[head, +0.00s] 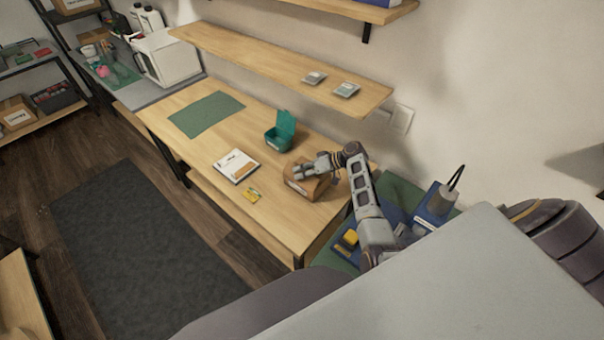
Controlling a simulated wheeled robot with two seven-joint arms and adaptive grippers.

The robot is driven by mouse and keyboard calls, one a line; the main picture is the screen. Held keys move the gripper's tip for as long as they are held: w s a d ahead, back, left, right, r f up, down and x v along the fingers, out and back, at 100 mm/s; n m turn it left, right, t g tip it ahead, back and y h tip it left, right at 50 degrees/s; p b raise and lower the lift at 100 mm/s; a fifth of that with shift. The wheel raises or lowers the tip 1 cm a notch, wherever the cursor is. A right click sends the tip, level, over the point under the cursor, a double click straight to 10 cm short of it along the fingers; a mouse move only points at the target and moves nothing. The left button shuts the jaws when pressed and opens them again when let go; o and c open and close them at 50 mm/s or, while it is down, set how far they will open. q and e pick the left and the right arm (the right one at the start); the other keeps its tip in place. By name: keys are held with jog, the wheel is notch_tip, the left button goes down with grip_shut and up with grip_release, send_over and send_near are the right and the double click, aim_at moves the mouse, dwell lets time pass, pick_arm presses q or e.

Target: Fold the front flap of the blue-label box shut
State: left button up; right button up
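A brown cardboard box (314,190) sits near the right end of the wooden table. No blue label can be made out on it, and its front flap is too small and too covered to read. My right gripper (298,173) reaches in from the right, low over the top of the box, and hides part of it. I cannot tell if it touches the box or how far its fingers are apart. My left gripper is not in view.
On the wooden table (175,104), a teal open-lidded bin (279,139) stands behind the box. A white booklet or box (236,166), a small yellow item (253,195) and a green mat (206,114) lie to the left. A shelf (270,68) hangs above.

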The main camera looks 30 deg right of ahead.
grip_shut()
jog(key=shift+f, duration=0.1)
dwell(0.3)
jog(key=shift+w+d+f+m+y+b, duration=0.1)
jog(key=shift+d+f+m+y+b, duration=0.25)
jog(key=shift+m+y+b, duration=0.6)
jog(key=shift+n+b, duration=0.25)
jog(key=shift+b, duration=0.2)
grip_release()
